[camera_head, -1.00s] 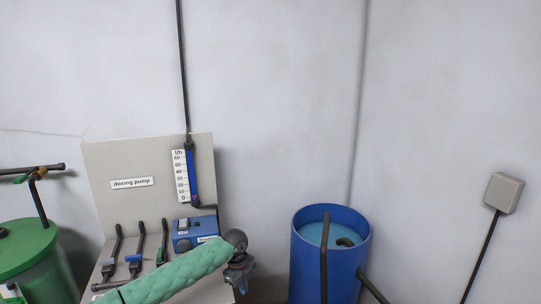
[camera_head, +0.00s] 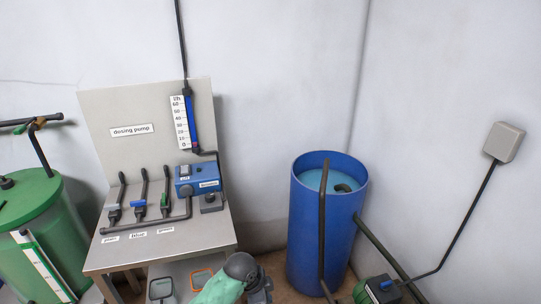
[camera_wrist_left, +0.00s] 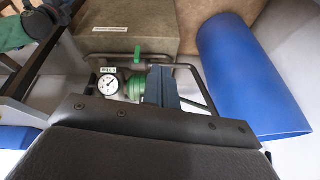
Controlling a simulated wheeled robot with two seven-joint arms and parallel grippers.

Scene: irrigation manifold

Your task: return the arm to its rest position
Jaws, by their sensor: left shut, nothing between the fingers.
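My left arm in its green quilted sleeve (camera_head: 218,290) comes in at the bottom edge of the head view. Only the dark wrist and part of my left gripper (camera_head: 260,290) show there, below the front of the dosing pump bench. In the left wrist view my left gripper's blue-grey fingers (camera_wrist_left: 161,88) are together with nothing between them. They appear in front of a green fitting beside a round gauge (camera_wrist_left: 108,85); I cannot tell how far apart they are. My right gripper is in neither view.
The dosing pump bench (camera_head: 165,245) carries several valves and a blue pump (camera_head: 186,178). A blue barrel (camera_head: 300,225) stands to the right, also in the left wrist view (camera_wrist_left: 245,75). A green tank (camera_head: 35,220) is at left. A grey wall box (camera_head: 504,142) hangs at right.

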